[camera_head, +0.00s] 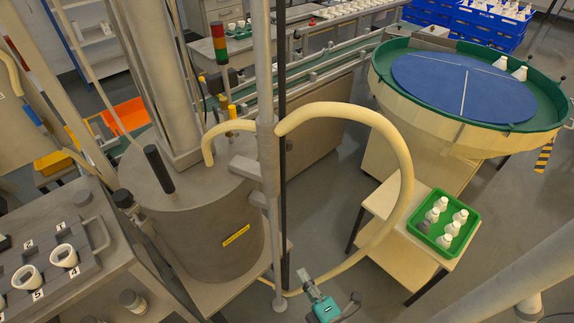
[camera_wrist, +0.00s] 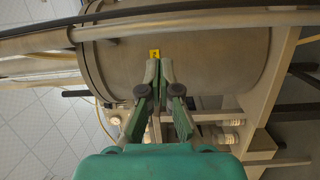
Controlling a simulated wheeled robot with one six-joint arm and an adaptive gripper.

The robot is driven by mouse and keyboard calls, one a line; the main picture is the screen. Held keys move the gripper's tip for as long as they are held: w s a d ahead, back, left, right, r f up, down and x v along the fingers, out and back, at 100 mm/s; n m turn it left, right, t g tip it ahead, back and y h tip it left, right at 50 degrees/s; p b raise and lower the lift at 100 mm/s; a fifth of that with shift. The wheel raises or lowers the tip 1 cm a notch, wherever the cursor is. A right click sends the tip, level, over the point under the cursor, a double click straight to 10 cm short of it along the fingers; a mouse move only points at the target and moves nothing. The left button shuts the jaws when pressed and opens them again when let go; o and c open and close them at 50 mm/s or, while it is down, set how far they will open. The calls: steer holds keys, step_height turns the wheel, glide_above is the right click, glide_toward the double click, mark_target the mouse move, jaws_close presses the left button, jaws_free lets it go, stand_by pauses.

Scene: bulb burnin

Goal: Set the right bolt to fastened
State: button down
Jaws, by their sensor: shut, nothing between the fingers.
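My gripper (camera_head: 303,274) is low in front of the grey metal vessel (camera_head: 215,245), to its right in the head view. In the wrist view my gripper (camera_wrist: 158,65) is shut and empty, its fingertips close together just below a small yellow label (camera_wrist: 155,54) on the vessel (camera_wrist: 205,58). I cannot tell whether the tips touch the vessel. No part is clearly the right bolt. A black upright handle (camera_head: 158,169) stands on the vessel's lid, and a black knob (camera_head: 123,198) sits at its left rim.
A cream hose (camera_head: 408,165) loops right of the vessel, beside a thin upright pole (camera_head: 265,100). A green crate of white bottles (camera_head: 418,232) stands on a small table at right. A round turntable (camera_head: 385,62) is behind. A bench with white cups (camera_head: 64,256) is at left.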

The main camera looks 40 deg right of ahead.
steer(key=w+d+r+n+t+h, duration=0.1)
steer(key=w+d+n, duration=0.6)
steer(key=w, duration=0.3)
steer(key=w+d+r+n+t+h, duration=0.1)
steer(key=w+d+n+h, duration=0.1)
steer(key=w+d+n, duration=0.5)
steer(key=w+d, duration=0.1)
steer(key=w, duration=0.2)
steer(key=shift+w+d, duration=0.3)
steer(key=shift+w, duration=0.1)
steer(key=w+d+r, duration=0.3)
steer(key=w+r, duration=0.3)
steer(key=w, duration=0.2)
steer(key=shift+w+d+r, duration=0.3)
steer(key=shift+w+d, duration=0.05)
steer(key=shift+d+r+n, duration=0.1)
steer(key=shift+r+n, duration=0.05)
steer(key=shift+n, duration=0.15)
